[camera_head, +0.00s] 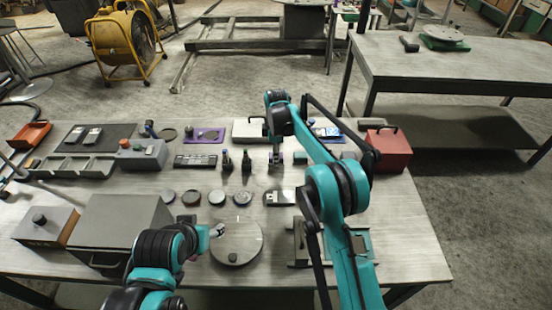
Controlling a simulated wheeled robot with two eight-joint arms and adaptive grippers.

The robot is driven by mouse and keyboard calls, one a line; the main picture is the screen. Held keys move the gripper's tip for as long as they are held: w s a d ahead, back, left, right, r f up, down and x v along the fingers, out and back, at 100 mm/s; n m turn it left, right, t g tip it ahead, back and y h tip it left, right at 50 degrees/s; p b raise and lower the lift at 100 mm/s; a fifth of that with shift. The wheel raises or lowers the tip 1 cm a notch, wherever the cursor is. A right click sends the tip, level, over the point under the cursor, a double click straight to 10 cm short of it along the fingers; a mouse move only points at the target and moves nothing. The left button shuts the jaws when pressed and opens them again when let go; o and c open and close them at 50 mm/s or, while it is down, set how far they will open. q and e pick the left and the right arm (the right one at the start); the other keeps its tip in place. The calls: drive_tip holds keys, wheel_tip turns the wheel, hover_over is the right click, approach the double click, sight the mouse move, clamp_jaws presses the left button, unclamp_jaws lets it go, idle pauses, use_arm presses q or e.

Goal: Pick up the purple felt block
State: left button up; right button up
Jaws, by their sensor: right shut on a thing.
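My right gripper (275,164) points down over the middle of the table, in the row behind the round discs. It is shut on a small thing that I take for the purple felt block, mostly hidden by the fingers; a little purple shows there. I cannot tell whether it touches the table.
A purple mat (217,132) lies behind, left of my right gripper. Dark bottles (246,162) stand close to its left, and a red box (392,150) stands at the right. A large grey box (115,220) stands front left. Several discs (217,197) lie mid-table.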

wheel_tip(320, 180, up, 2)
drive_tip(key=shift+r+p, duration=0.15)
drive_tip(key=shift+p, duration=0.15)
drive_tip(key=s+d+r+p, duration=0.2)
drive_tip(key=s+d+r, duration=0.4)
drive_tip(key=d, duration=0.3)
drive_tip(key=shift+s+d+r, duration=0.2)
drive_tip(key=shift+s+d, duration=0.05)
drive_tip(key=shift+d, duration=0.15)
